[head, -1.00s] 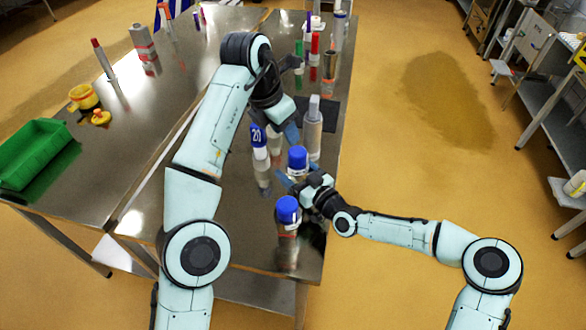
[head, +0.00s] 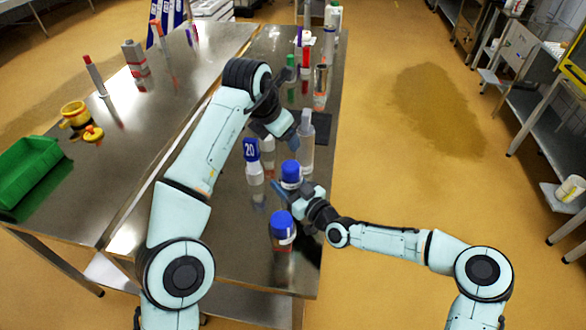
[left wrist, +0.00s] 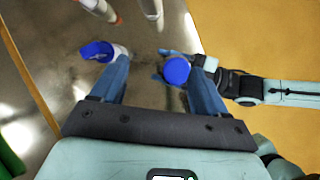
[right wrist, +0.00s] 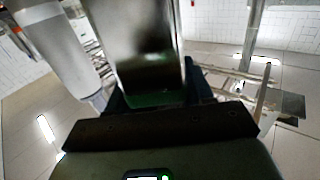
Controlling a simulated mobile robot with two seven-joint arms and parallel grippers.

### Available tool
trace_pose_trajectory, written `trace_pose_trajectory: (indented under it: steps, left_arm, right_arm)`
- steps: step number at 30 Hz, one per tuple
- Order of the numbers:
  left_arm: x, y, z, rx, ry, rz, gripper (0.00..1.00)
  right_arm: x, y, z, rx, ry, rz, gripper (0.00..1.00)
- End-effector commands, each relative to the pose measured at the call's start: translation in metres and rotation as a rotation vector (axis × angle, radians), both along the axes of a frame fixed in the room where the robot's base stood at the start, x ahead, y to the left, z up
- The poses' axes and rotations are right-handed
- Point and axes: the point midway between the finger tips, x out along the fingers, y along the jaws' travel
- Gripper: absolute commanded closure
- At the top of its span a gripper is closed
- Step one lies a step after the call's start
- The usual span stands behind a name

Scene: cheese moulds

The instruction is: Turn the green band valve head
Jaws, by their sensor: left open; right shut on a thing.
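My right gripper (head: 296,190) is shut on a blue-capped bottle (head: 291,171) near the right edge of the steel table. In the right wrist view a shiny cylinder (right wrist: 137,45) stands between its fingers, with a green patch (right wrist: 155,99) low on it, close to the gripper. I cannot tell whether this is the green band. My left gripper (left wrist: 157,75) is open and empty above the table. The held bottle's blue cap (left wrist: 176,70) shows between its fingers, nearer the right one. No green-banded valve head shows clearly in the head view.
Another blue-capped bottle (head: 282,228) stands in front, and a bottle marked 20 (head: 252,165) to the left. A clear bottle (head: 307,138) stands behind. A green tray (head: 25,170) and a yellow pot (head: 76,115) sit on the left table (head: 120,160).

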Motion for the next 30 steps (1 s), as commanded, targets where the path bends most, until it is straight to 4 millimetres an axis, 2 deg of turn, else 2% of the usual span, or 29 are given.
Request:
trace_pose_trajectory:
  steps: [3, 7, 12, 15, 19, 23, 30]
  left_arm:
    - [0.025, -0.003, -0.005, -0.002, -0.136, 0.041, 0.26]
    - [0.047, -0.005, -0.012, -0.031, -0.277, 0.07, 0.26]
    - [0.063, -0.006, -0.021, -0.101, -0.439, 0.077, 0.26]
    - [0.066, -0.005, -0.028, -0.158, -0.52, 0.072, 0.26]
    - [0.062, -0.002, -0.039, -0.251, -0.604, 0.06, 0.26]
    - [0.049, 0.003, -0.05, -0.365, -0.671, 0.043, 0.26]
    - [0.002, 0.018, -0.066, -0.625, -0.745, 0.026, 0.26]
  right_arm:
    - [0.0, 0.0, 0.0, 0.0, 0.0, 0.0, 0.96]
    - [0.0, 0.0, 0.0, 0.0, 0.0, 0.0, 0.96]
    - [0.0, 0.0, 0.0, 0.0, 0.0, 0.0, 0.96]
    - [0.0, 0.0, 0.0, 0.0, 0.0, 0.0, 0.96]
    - [0.0, 0.0, 0.0, 0.0, 0.0, 0.0, 0.96]
    - [0.0, 0.0, 0.0, 0.0, 0.0, 0.0, 0.96]
    - [0.0, 0.0, 0.0, 0.0, 0.0, 0.0, 0.96]
